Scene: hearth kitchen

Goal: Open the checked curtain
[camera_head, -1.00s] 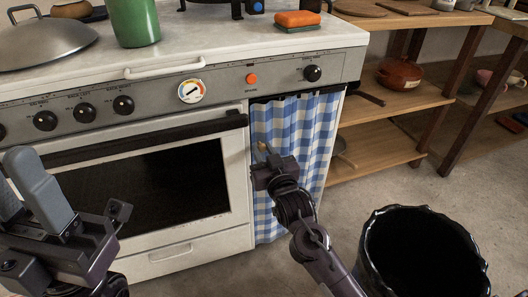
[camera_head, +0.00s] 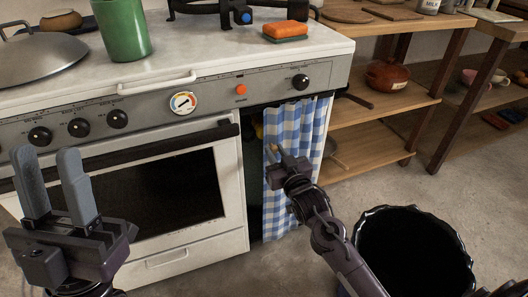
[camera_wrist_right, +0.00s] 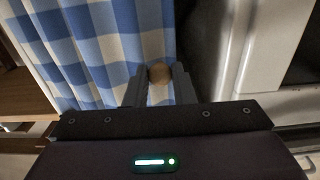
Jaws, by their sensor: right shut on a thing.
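The blue-and-white checked curtain (camera_head: 301,130) hangs under the counter, right of the oven. It is bunched to the right, and a dark opening (camera_head: 252,165) shows at its left. My right gripper (camera_head: 277,154) is at the curtain's left edge. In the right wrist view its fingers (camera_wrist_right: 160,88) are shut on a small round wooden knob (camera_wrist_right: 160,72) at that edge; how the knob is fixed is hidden. My left gripper (camera_head: 55,185) is in front of the oven, its two grey fingers pointing up, apart and empty.
The white oven (camera_head: 160,255) with its dark handle bar stands left of the opening. A black bin (camera_head: 405,225) stands on the floor at right, close to my right arm. Wooden shelves (camera_head: 375,165) stand right of the curtain. Something yellowish shows dimly inside the opening.

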